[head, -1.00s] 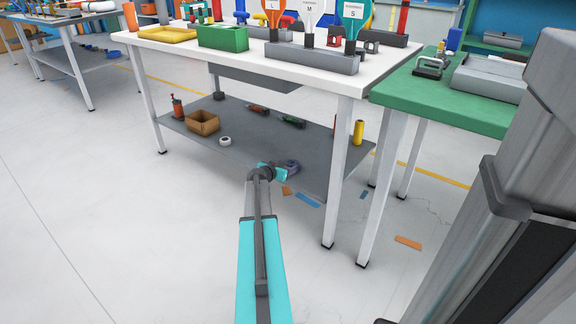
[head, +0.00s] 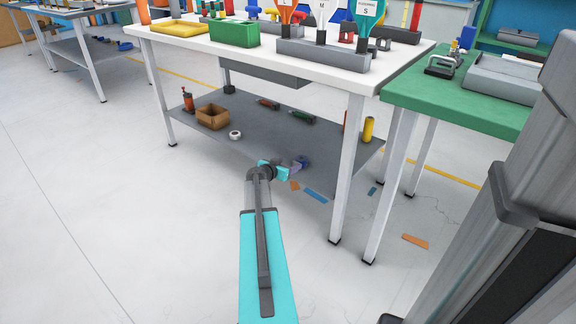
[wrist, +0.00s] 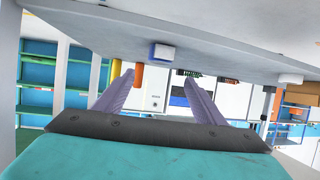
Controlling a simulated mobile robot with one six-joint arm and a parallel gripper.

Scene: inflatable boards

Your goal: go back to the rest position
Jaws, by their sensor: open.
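My gripper (head: 300,163) is at the end of my teal and grey arm, low in front of the white workbench (head: 200,42), near the front edge of its grey lower shelf (head: 265,138). In the wrist view my gripper's two grey fingers (wrist: 160,95) stand wide apart with nothing between them. A large pale surface (wrist: 150,28) spans the top of that view, above the fingers; a small blue-and-white block (wrist: 161,52) shows on it.
The lower shelf holds a cardboard box (head: 213,116), a white tape roll (head: 235,135) and a yellow cylinder (head: 368,129). A green table (head: 455,98) stands at the right. Orange (head: 415,241) and blue (head: 316,195) scraps lie on the floor. Open floor (head: 80,200) extends left.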

